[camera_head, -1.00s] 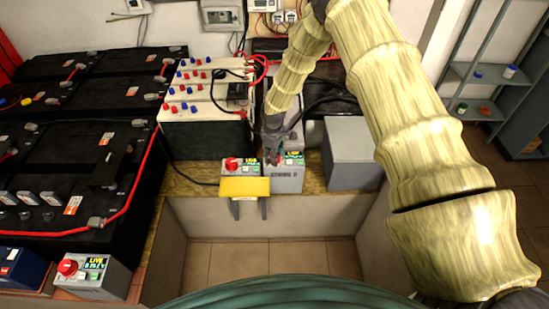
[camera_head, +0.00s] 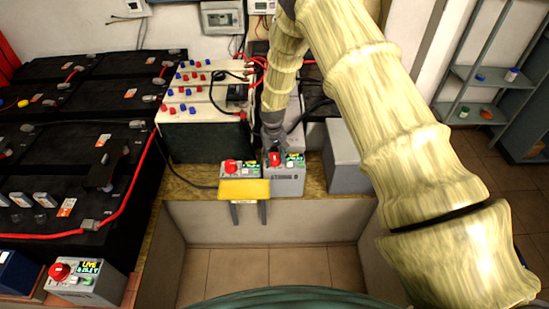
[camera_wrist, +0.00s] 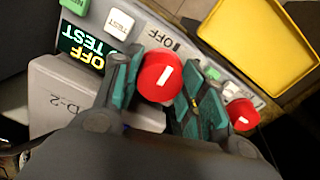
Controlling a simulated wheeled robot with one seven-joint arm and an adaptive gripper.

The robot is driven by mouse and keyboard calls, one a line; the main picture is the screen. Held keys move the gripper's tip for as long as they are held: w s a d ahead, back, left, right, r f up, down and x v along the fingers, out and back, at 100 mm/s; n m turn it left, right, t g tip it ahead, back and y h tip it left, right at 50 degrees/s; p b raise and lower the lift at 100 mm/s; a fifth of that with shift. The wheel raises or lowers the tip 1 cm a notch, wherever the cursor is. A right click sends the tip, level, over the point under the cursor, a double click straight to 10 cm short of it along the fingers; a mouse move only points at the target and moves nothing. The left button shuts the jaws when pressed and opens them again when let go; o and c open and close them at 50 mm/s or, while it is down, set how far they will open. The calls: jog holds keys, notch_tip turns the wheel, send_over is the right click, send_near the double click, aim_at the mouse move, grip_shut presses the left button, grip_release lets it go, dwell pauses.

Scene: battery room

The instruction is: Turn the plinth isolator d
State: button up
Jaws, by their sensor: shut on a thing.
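The isolator marked STRING D (camera_head: 285,183) is a grey box on the plinth, with a red knob (camera_head: 274,160) on top. My gripper (camera_head: 273,146) comes down on it from above and behind. In the wrist view, the fingers (camera_wrist: 162,95) are shut around the red knob (camera_wrist: 160,77), one on each side. The knob carries a white mark. The display (camera_wrist: 88,50) beside it reads OFF and TEST, and white TEST (camera_wrist: 122,23) and green buttons sit near it. An OFF label is printed by the knob.
A second isolator with a red knob (camera_head: 231,167) stands close on the left, with a yellow plate (camera_head: 244,190) in front. A live isolator (camera_head: 88,283) is at lower left. Battery banks (camera_head: 75,165) fill the left. A grey box (camera_head: 346,170) stands right.

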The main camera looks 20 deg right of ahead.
aim_at(273, 156)
jog(key=shift+m, duration=0.6)
jog(key=o, duration=0.8)
jog(key=shift+c, duration=0.2)
notch_tip(273, 156, up, 12)
jog(key=shift+a, duration=0.15)
jog(key=shift+f, duration=0.1)
